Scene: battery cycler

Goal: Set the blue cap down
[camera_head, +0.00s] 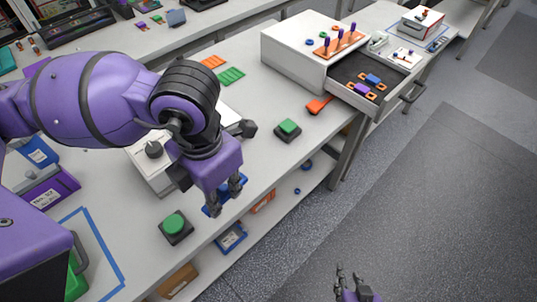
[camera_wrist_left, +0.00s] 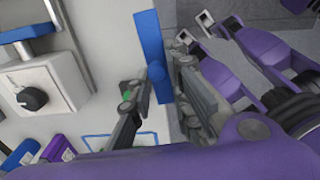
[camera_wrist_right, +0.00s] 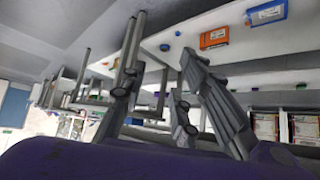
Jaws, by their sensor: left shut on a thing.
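The blue cap (camera_head: 226,196) is between the fingers of my left gripper (camera_head: 228,191), by the front edge of the near bench. In the left wrist view it is a long blue bar (camera_wrist_left: 149,45) with a rounded knob, and the gripper fingers (camera_wrist_left: 158,92) close on it. I cannot tell whether the cap touches the bench. A white device with a black knob (camera_head: 154,150) stands behind the gripper, partly hidden by my left arm. My right gripper (camera_head: 350,284) is open and empty, low over the floor; its spread fingers show in the right wrist view (camera_wrist_right: 160,85).
Two green buttons (camera_head: 174,224) (camera_head: 288,127) sit on the bench (camera_head: 258,150) on either side of the gripper. A blue tape outline (camera_head: 107,250) lies at the near left. An open drawer (camera_head: 350,93) juts out at the right. A lower shelf holds boxes (camera_head: 231,238).

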